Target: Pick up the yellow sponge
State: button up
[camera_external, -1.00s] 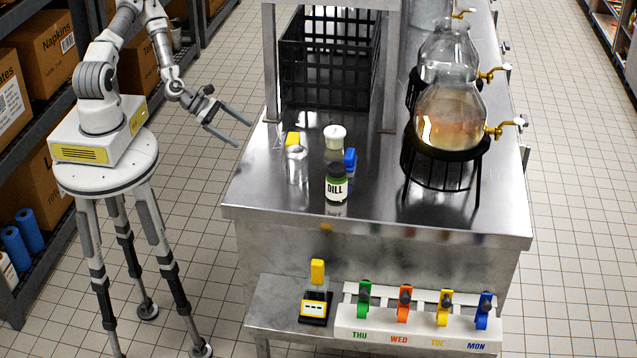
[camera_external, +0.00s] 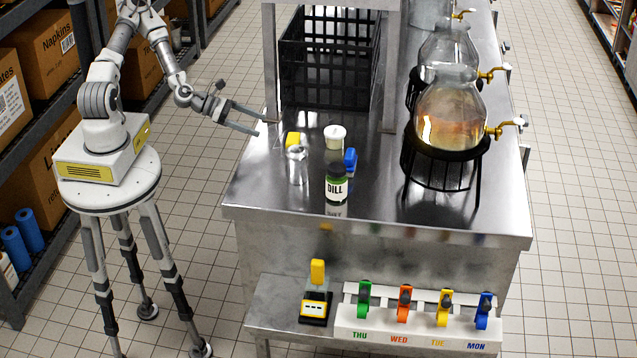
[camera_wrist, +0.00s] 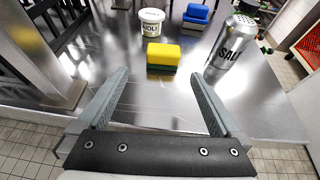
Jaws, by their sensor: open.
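The yellow sponge (camera_external: 293,139) lies on the steel counter near its left edge, partly hidden by a shaker in the external view.
A salt shaker (camera_wrist: 231,45) stands right of the sponge. A white-lidded tub (camera_wrist: 151,22) and a blue sponge-like block (camera_wrist: 196,15) stand beyond it. A dill jar (camera_external: 337,186), a black crate (camera_external: 328,60) and a steel post (camera_external: 270,60) are near. The counter just before the sponge is clear.

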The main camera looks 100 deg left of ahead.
aim_at(294, 142)
jog(key=w+f+b, duration=0.1)
jog(key=b, duration=0.1)
jog(key=shift+d+b, duration=0.1)
jog(key=shift+b, duration=0.3)
jog(key=b+x, duration=0.4)
jog(key=x, duration=0.3)
jog(key=shift+w+r, duration=0.1)
jog(key=b+x, duration=0.4)
jog(key=shift+d+f, duration=0.25)
jog(key=shift+f, duration=0.05)
jog(key=shift+w, duration=0.5)
jog(key=c, duration=1.1)
